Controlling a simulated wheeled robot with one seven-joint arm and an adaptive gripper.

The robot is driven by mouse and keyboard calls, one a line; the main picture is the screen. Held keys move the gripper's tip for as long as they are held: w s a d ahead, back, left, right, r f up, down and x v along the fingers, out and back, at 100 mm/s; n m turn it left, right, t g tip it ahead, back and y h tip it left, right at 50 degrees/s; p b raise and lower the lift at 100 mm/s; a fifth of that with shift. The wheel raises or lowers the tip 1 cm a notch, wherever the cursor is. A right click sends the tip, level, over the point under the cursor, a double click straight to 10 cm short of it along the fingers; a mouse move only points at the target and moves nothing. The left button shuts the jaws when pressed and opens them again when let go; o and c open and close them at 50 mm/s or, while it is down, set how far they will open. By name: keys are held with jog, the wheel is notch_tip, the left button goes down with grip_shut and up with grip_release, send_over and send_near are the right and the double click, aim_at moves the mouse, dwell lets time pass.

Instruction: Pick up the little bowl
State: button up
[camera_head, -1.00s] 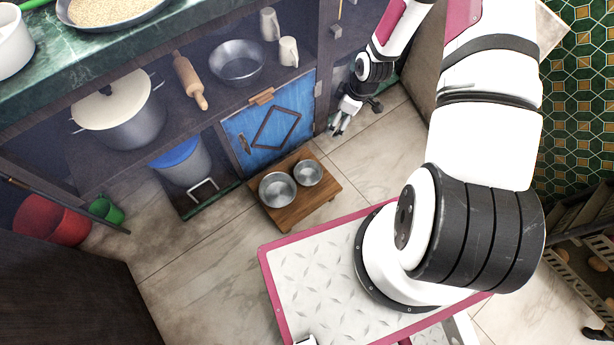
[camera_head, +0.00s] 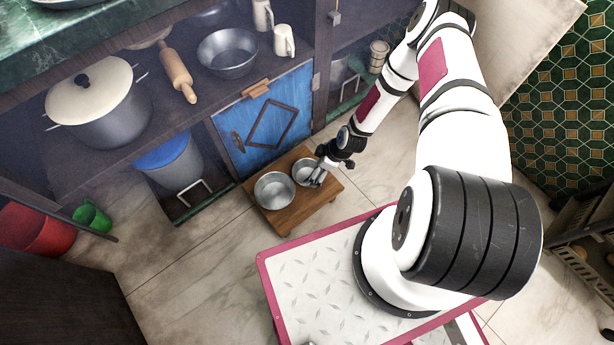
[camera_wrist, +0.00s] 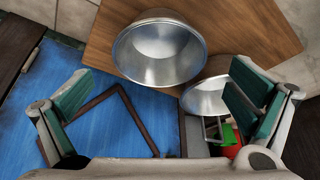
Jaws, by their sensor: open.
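The little bowl (camera_head: 303,170) is a shiny metal bowl standing upright on a low wooden stool, in front of the blue door. My gripper (camera_head: 316,181) is open at its right side in the head view and covers part of its rim. In the wrist view the little bowl (camera_wrist: 160,55) appears nearer, just beyond and between the spread fingers, with nothing gripped. Whether a finger touches the rim I cannot tell.
The wooden stool (camera_head: 290,219) stands near the blue cabinet door (camera_head: 255,138). A blue-lidded bin (camera_head: 170,165) stands left.

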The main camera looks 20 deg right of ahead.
aim_at(303, 176)
jog(key=shift+b+x, duration=1.45)
jog(key=shift+x, duration=1.95)
jog(key=shift+w+r, duration=0.1)
jog(key=shift+c, duration=0.2)
jog(key=c, duration=0.9)
